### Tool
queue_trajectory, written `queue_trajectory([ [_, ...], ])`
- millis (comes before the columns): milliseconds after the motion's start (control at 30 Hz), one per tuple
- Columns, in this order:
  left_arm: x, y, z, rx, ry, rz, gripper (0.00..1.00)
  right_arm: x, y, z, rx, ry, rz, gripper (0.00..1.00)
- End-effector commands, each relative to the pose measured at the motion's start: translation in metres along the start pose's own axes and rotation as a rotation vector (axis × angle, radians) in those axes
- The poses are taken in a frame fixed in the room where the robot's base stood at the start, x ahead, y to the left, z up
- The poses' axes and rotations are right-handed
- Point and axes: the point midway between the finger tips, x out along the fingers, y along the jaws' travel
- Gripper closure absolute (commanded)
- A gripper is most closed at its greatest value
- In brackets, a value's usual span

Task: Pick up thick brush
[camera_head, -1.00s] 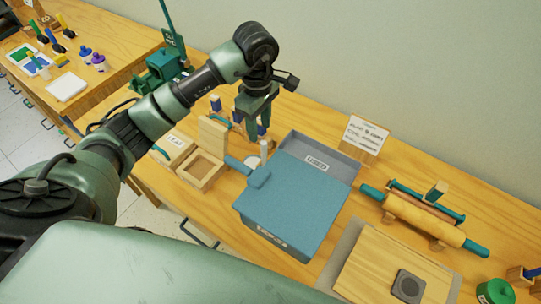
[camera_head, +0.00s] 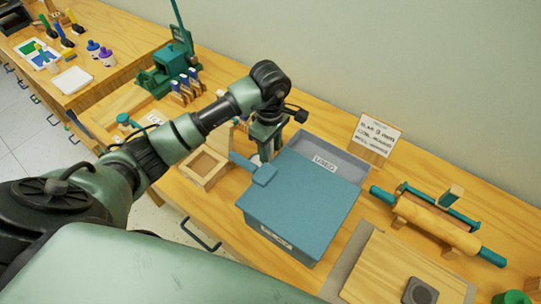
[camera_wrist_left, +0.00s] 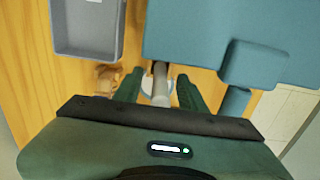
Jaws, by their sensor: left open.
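My left gripper (camera_head: 266,142) points down behind the blue box, beside the grey bin. In the left wrist view its two fingers (camera_wrist_left: 160,88) are apart. An upright stick-like thing with a brown top and a grey lower part (camera_wrist_left: 160,76) stands between them, over a small white round base (camera_wrist_left: 146,86). It may be the thick brush, but its bristles are not clear, and I cannot tell whether the fingers touch it. Several small blue-and-wood tools (camera_head: 185,88) stand in a row further left. My right gripper is not in view.
The blue box (camera_head: 300,205) and the grey "USED" bin (camera_head: 350,168) stand close to the gripper. A wooden tray (camera_head: 203,168) lies to the left. A sign (camera_head: 376,138), a rolling pin (camera_head: 435,223) and a board (camera_head: 385,268) are on the right.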

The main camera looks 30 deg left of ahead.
Motion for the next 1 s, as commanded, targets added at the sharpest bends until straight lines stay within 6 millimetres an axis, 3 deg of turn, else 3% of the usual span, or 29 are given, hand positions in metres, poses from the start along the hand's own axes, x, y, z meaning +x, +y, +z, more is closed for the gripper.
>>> queue_trajectory([
  [33,0.004,-0.001,0.004,0.001,-0.004,-0.006,0.59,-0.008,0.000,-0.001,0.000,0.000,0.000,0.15],
  [200,0.024,0.000,0.002,0.000,-0.001,-0.001,0.59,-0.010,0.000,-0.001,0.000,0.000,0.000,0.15],
  [433,0.027,0.000,0.001,0.000,0.000,0.001,0.59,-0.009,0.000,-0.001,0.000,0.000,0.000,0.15],
  [467,0.027,0.000,0.001,0.000,0.000,0.001,0.62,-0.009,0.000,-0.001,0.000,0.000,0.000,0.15],
  [600,0.027,0.000,0.001,0.000,0.000,0.001,1.00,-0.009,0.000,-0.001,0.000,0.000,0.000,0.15],
  [1000,0.025,0.001,0.001,0.000,0.001,0.002,1.00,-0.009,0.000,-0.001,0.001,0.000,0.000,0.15],
])
